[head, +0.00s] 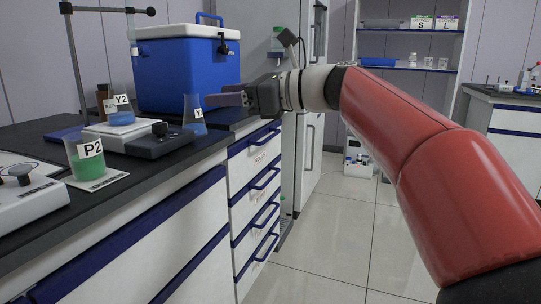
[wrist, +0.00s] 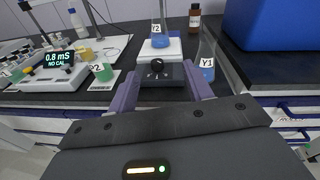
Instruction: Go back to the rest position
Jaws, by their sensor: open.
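My gripper (head: 232,97) reaches over the bench edge from the right at the end of my red arm. In the wrist view its two purple fingers (wrist: 163,92) are spread apart with nothing between them. The flask Y1 (head: 194,115), with blue liquid, stands on the bench close to the fingertips in the head view. In the wrist view it (wrist: 207,62) stands just beyond the right finger. I cannot tell whether they touch. The flask Y2 (head: 121,112) stands on the white plate of a stirrer (head: 140,139), left of Y1.
A beaker P2 (head: 86,160) with green liquid stands on a white card at the front left. A blue cooler (head: 185,75) and a brown bottle (wrist: 195,16) stand behind. Drawers (head: 255,200) lie below the bench edge. The floor (head: 325,230) in front is clear.

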